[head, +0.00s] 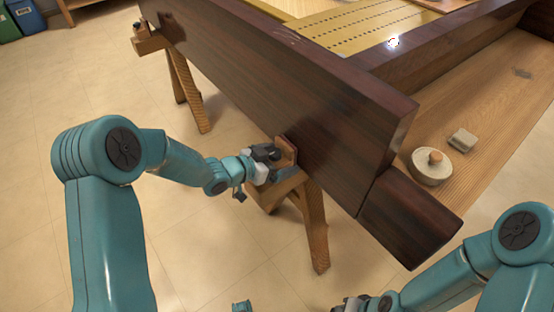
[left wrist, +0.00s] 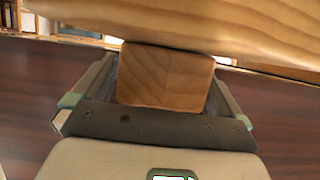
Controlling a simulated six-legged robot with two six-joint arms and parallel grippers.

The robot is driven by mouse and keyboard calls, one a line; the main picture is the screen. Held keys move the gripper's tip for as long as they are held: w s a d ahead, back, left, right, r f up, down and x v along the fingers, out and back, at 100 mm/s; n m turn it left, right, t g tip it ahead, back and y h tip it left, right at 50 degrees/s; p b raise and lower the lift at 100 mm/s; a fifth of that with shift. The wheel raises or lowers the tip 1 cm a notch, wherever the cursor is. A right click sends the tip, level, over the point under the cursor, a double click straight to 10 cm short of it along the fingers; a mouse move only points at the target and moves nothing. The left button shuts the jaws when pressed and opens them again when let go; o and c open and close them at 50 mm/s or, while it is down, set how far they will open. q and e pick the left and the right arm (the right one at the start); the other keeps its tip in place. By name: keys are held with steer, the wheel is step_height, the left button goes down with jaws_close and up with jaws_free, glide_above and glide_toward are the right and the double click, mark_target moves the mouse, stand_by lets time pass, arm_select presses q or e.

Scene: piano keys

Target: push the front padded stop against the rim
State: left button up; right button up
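The front padded stop (head: 286,151) is a wooden block on top of the near trestle, beside the dark wooden rim (head: 290,85). I cannot tell whether its face touches the rim or a small gap is left. My left gripper (head: 268,156) is at the stop, on the side away from the rim. In the left wrist view, a wooden block of the stop (left wrist: 165,78) fills the space between the two fingers, which lie close along its sides. The pad is hidden. My right gripper (head: 350,304) is cut off at the bottom edge, away from the stop.
The near trestle's leg (head: 316,232) stands below the stop. A far trestle (head: 184,85) carries another stop (head: 146,42). A round pot (head: 430,170) and a small block (head: 462,140) sit on the wooden board at right. Bins stand far left; the tiled floor between is clear.

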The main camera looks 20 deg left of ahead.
arm_select(q)
steer(key=p+v, duration=0.3)
steer(key=v, duration=1.3)
steer(key=shift+r, duration=0.15)
steer(key=shift+s+a, duration=0.1)
steer(key=s+d+f+n+g+y, duration=0.1)
steer(key=s+d+f+n+g, duration=0.15)
steer(key=f, duration=0.45)
steer(key=s+d+f+n+g+y, duration=0.2)
steer(key=s+d+f+n, duration=0.15)
steer(key=f, duration=0.35)
steer(key=s+d+f+n+g+y, duration=0.1)
steer(key=s+d+f+n+g, duration=0.1)
steer(key=s+f+g, duration=0.3)
steer(key=s+d+f+n+g, duration=0.1)
steer(key=s+d+f, duration=0.2)
steer(key=s, duration=0.4)
step_height(320, 180, up, 17)
steer(key=p, duration=1.7)
steer(key=shift+s+n+p, duration=0.3)
steer(key=shift+s, duration=0.15)
